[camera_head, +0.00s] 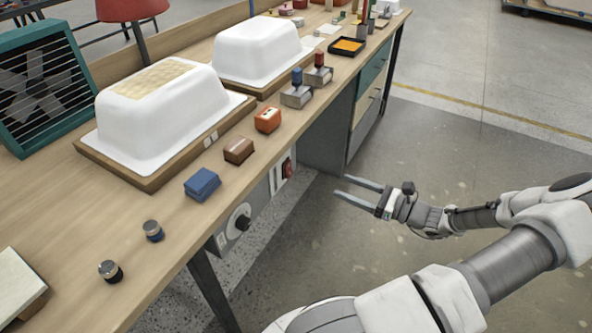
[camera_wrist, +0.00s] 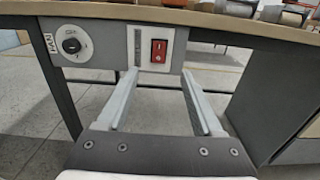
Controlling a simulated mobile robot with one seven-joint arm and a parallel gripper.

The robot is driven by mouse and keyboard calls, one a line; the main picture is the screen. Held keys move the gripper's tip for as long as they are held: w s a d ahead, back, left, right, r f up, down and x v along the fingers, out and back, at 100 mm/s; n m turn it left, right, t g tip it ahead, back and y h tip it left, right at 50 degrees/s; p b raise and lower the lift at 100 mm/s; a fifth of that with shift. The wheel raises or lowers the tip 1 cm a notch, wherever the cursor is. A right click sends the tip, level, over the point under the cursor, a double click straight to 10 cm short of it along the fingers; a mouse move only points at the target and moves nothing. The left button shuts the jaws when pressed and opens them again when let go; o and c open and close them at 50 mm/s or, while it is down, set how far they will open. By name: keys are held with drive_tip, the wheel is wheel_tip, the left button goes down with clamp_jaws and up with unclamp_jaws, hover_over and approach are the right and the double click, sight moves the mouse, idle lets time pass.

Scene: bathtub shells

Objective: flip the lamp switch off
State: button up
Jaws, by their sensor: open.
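A red rocker switch (camera_head: 287,168) sits on a grey panel (camera_head: 262,195) under the front edge of the workbench. The wrist view shows the red switch (camera_wrist: 159,50) in a white plate on the panel's right part. A lamp with a red shade (camera_head: 130,8) stands at the back of the bench, cut by the top edge. My gripper (camera_head: 340,186) is open and empty, in front of the bench and to the right of the switch. In the wrist view its two fingers (camera_wrist: 159,75) point toward the panel, with the switch between and above their tips. I cannot tell the switch's position.
A black knob (camera_head: 242,221) marked FAN is on the same panel, left of the switch. White tub shells (camera_head: 150,120) and small blocks (camera_head: 202,184) lie on the bench. A drawer cabinet (camera_head: 370,88) stands under it.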

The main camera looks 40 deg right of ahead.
sight(289, 165)
drive_tip(key=b+x, duration=0.3)
drive_tip(key=x, duration=1.2)
drive_tip(key=shift+w+a+b, duration=0.2)
drive_tip(key=shift+w+b, duration=0.1)
drive_tip(key=shift+b, duration=0.05)
